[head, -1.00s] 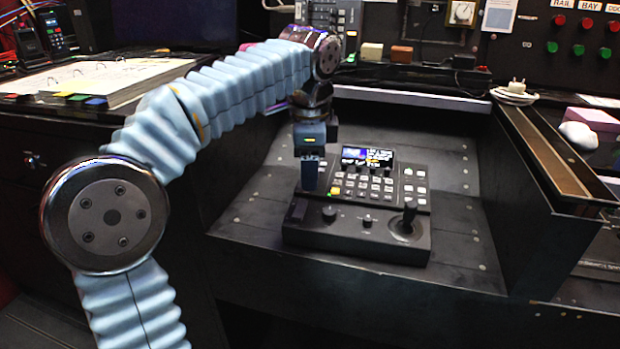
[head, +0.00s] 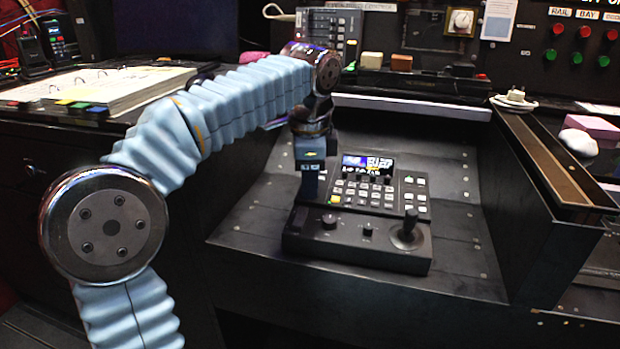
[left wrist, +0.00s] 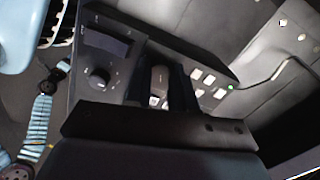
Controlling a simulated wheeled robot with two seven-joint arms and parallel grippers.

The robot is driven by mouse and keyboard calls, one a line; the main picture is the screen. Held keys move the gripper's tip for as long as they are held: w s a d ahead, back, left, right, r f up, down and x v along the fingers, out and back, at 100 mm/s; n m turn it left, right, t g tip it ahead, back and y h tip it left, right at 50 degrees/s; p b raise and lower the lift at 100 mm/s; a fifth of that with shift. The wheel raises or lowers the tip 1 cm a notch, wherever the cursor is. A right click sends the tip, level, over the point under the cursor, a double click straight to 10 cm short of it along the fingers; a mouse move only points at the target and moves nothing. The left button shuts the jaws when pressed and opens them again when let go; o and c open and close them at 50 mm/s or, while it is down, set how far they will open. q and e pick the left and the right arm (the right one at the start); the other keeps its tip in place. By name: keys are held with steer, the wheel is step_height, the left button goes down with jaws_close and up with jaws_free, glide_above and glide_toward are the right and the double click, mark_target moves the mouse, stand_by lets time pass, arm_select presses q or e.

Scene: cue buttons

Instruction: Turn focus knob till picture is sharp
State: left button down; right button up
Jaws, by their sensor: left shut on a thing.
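The control console (head: 430,262) stands on the sloped dark desk. Its small screen (head: 368,165) shows a purple-blue patch with white and yellow marks; I cannot tell how sharp its picture is. My left gripper (head: 308,190) points down at the console's upper left, left of the screen. In the left wrist view its dark fingers (left wrist: 160,90) close around a greyish upright piece (left wrist: 158,78), which I take for the focus knob. The gripper hides this spot in the head view. My right gripper is not in view.
A round knob (head: 329,221), a smaller knob (head: 367,230) and a joystick (head: 407,233) stand along the console's near edge. Several buttons lie below the screen. An open binder (head: 130,85) lies at the left. A raised wooden ledge (head: 548,155) borders the right.

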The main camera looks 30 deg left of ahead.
arm_select(q)
steer(key=shift+r+n+p, duration=0.15)
steer(key=shift+n+p, duration=0.7)
steer(key=shift+n, duration=0.15)
steer(key=n+p, duration=0.1)
steer(key=n, duration=0.1)
steer(key=shift+n+p, duration=0.9)
steer(key=shift+n, duration=0.6)
steer(key=shift+n+p, duration=0.45)
steer(key=shift+n, duration=1.05)
steer(key=c, duration=0.9)
jaws_free()
steer(key=r+p, duration=0.1)
steer(key=r, duration=0.3)
steer(key=s+r+p, duration=0.1)
steer(key=r, duration=0.4)
steer(key=r+p, duration=0.1)
steer(key=r, duration=0.3)
steer(key=shift+s+d+r, duration=0.15)
steer(key=shift+d+r, duration=0.1)
